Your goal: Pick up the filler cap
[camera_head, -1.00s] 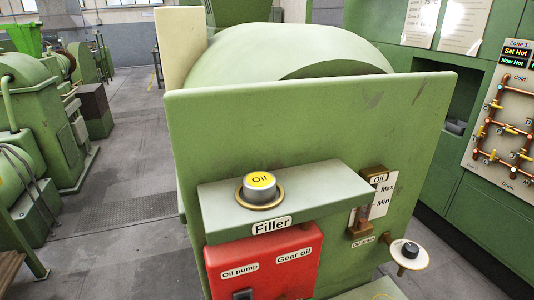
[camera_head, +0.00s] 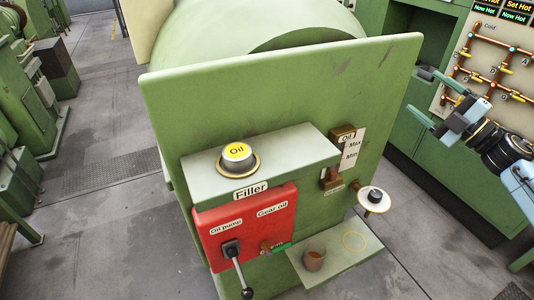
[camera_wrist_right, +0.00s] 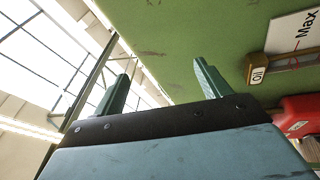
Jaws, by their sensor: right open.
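The filler cap (camera_head: 237,154) is a grey round cap with a yellow top marked "Oil". It sits in a brass ring on the green-grey filler ledge (camera_head: 295,150), above the "Filler" label. My right gripper (camera_head: 421,93) is at the right in the head view, well apart from the cap, with its green fingers spread and empty. In the right wrist view the two fingers (camera_wrist_right: 160,85) stand wide apart with nothing between them. The cap is not in the wrist view. My left gripper is not in view.
A red box (camera_head: 240,222) with a black-knobbed lever is below the ledge. An oil gauge (camera_head: 342,150) and a round white knob plate (camera_head: 374,199) are to its right. A brown cup (camera_head: 314,260) stands on a lower shelf (camera_head: 350,262). The green panel (camera_head: 270,95) rises behind the ledge.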

